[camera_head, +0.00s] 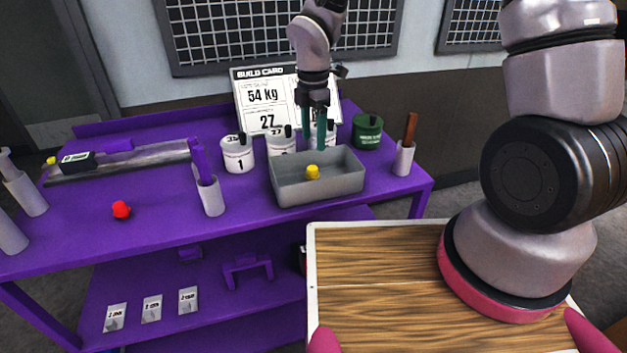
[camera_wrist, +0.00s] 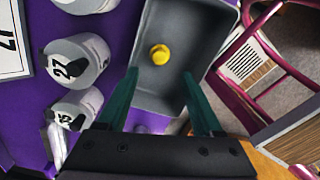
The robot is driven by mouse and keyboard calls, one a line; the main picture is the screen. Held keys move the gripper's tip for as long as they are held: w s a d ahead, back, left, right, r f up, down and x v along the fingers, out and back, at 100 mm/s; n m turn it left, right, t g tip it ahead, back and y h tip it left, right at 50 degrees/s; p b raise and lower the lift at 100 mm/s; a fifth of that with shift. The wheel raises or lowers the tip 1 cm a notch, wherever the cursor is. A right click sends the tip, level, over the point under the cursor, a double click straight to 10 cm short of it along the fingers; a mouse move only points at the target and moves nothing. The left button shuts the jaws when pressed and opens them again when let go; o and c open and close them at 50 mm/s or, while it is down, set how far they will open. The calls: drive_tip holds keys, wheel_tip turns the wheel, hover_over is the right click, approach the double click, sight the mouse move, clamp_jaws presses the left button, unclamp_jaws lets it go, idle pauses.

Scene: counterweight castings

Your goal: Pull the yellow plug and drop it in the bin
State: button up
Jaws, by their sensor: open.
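The yellow plug (camera_head: 313,172) lies inside the grey bin (camera_head: 318,191), on its floor. It also shows in the wrist view (camera_wrist: 159,54), with the bin's wall (camera_wrist: 205,45) around it. My gripper (camera_head: 321,140) is above the back of the bin, pointing down. In the wrist view its two green fingers (camera_wrist: 163,100) are spread apart with nothing between them. The plug is clear of both fingers.
A red plug (camera_head: 121,210) lies on the purple table (camera_head: 160,226). White numbered canisters (camera_head: 238,153), a green canister (camera_head: 367,131) and a build card (camera_head: 262,95) stand behind the bin. Holders with a purple tool (camera_head: 203,160) and brown handle (camera_head: 410,128) flank it.

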wheel_tip(320, 180, up, 8)
drive_tip(key=shift+f, duration=0.15)
idle(0.3)
drive_tip(key=s+d+r+m+t, duration=0.3)
drive_tip(key=d+r+m, duration=1.1)
drive_tip(key=r, duration=0.1)
drive_tip(key=s+d+r+m+t+y, duration=0.2)
drive_tip(key=s+d+r+m+t, duration=0.2)
drive_tip(key=m, duration=1)
drive_tip(key=s+d+r, duration=0.3)
drive_tip(key=s+d, duration=0.1)
drive_tip(key=s, duration=0.1)
drive_tip(key=shift+s+d+r, duration=0.15)
drive_tip(key=shift+d+r, duration=0.1)
drive_tip(key=shift+d, duration=0.15)
drive_tip(key=shift+c, duration=0.3)
